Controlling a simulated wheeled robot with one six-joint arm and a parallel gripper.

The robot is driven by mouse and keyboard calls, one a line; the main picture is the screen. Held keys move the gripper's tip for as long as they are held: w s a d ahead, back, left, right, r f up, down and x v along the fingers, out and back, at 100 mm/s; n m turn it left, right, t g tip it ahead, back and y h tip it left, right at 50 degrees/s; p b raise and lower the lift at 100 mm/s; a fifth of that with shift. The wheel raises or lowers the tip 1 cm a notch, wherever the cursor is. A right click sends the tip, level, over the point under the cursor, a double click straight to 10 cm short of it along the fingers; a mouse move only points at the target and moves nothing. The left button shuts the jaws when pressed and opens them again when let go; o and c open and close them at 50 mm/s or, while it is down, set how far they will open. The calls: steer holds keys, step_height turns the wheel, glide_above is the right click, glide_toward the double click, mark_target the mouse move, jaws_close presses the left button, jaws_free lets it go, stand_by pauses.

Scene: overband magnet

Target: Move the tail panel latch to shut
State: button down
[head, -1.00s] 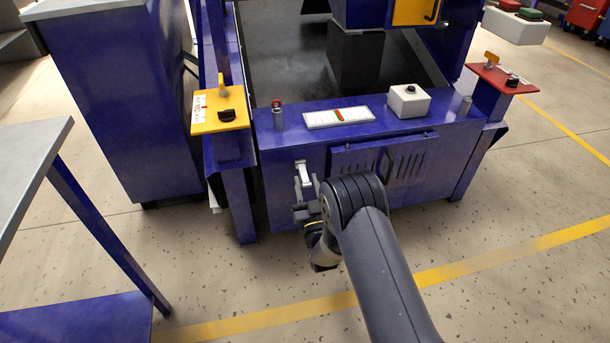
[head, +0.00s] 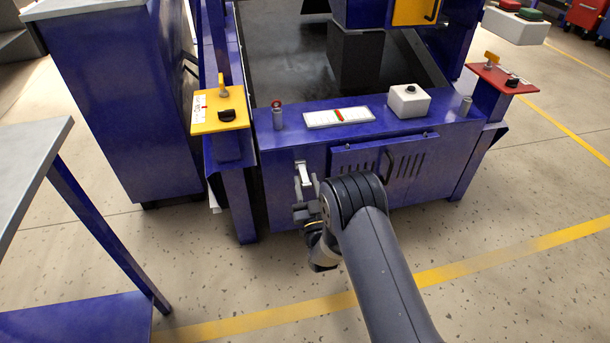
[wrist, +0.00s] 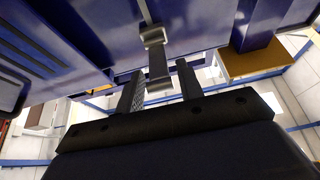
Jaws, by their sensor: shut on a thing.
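The tail panel latch (head: 303,172) is a pale metal lever on the blue tail end of the machine, left of the slotted panel (head: 345,160). In the wrist view the latch (wrist: 158,66) hangs from a bracket on the blue face, and its free end lies between my fingers. My gripper (head: 306,190) is at the lower part of the lever and is shut on it. In the wrist view the gripper (wrist: 160,88) has one dark finger on each side of the lever. My arm hides part of the slotted panel.
A yellow control plate (head: 220,110) stands up left, a red one (head: 503,78) at right. A red button (head: 276,105), an indicator strip (head: 338,116) and a white box (head: 408,101) sit on the ledge above. A grey-topped table (head: 30,155) is at left. Floor in front is clear.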

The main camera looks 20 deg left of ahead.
steer(key=shift+f, duration=0.2)
steer(key=shift+w+a+f, duration=0.1)
steer(key=shift+w+f, duration=0.05)
steer(key=shift+f, duration=0.85)
